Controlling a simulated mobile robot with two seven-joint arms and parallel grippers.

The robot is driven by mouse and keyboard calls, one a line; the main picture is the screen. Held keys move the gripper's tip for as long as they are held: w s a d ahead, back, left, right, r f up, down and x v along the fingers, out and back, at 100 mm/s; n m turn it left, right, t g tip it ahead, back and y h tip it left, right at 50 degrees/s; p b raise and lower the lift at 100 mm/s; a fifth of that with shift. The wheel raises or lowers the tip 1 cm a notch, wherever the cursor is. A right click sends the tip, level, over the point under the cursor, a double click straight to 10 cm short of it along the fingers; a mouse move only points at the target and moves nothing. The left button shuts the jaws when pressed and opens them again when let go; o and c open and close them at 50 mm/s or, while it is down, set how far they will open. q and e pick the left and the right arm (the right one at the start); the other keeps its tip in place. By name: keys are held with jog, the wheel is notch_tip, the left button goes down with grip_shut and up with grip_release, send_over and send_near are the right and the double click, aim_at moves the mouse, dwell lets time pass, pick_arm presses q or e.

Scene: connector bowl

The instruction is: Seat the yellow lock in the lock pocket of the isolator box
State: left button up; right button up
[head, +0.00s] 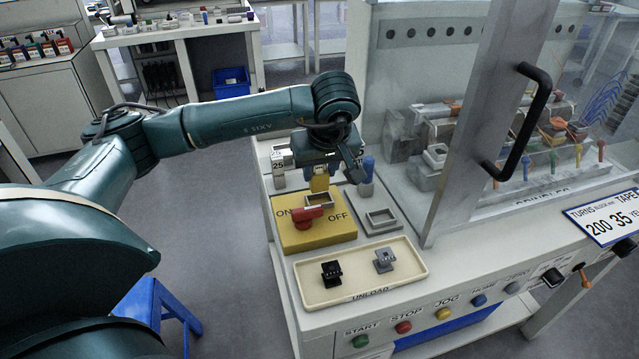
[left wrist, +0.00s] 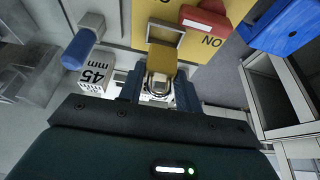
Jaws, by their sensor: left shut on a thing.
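The yellow lock (head: 319,183) is between the fingers of my left gripper (head: 321,170), which is shut on it. The lock also shows in the left wrist view (left wrist: 161,59), with its shackle between the fingers (left wrist: 158,88). The isolator box (head: 302,238) is yellow, marked ON and OFF, with a red handle (head: 303,216) on top. The lock pocket is a grey square frame (head: 330,201) at the box's back edge. The lock hangs just behind and above this frame; whether they touch is unclear. My right gripper is in neither view.
A cream UNLOAD tray (head: 408,275) with a black and a grey part lies in front. An empty grey frame (head: 381,221) is right of the box. A clear door with a black handle (head: 517,120) is at right.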

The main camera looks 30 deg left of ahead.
aim_at(321, 182)
pick_arm(q)
jog(key=shift+f, duration=1.8)
jog(key=shift+f, duration=0.15)
jog(key=o, duration=1)
jog(key=shift+o, duration=0.2)
jog(key=shift+r, duration=0.3)
jog(key=v, duration=1.1)
jog(key=shift+d+r, duration=0.15)
jog(key=shift+r, duration=0.15)
jog(key=shift+s, duration=0.1)
